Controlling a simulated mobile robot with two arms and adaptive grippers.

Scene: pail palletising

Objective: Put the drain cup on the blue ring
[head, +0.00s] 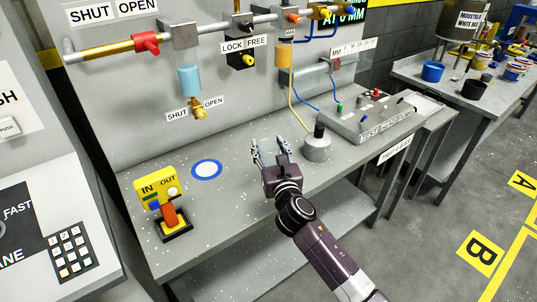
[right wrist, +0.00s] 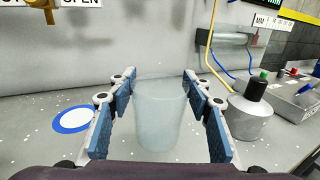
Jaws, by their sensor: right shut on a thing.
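The blue ring (head: 194,170) is a blue circle with a pale centre on the grey bench, left of my right gripper. It also shows at the left of the right wrist view (right wrist: 55,128). The drain cup (right wrist: 160,118) is a clear, pale bluish cup, upright between the blue pads of my right gripper (right wrist: 160,100). In the head view, my right gripper (head: 270,152) is shut on the cup, to the right of the ring. I cannot tell whether the cup's bottom touches the bench. My left gripper is not in view.
Pipework with a blue filter bowl (head: 189,78) hangs behind. The bench between gripper and ring is clear.

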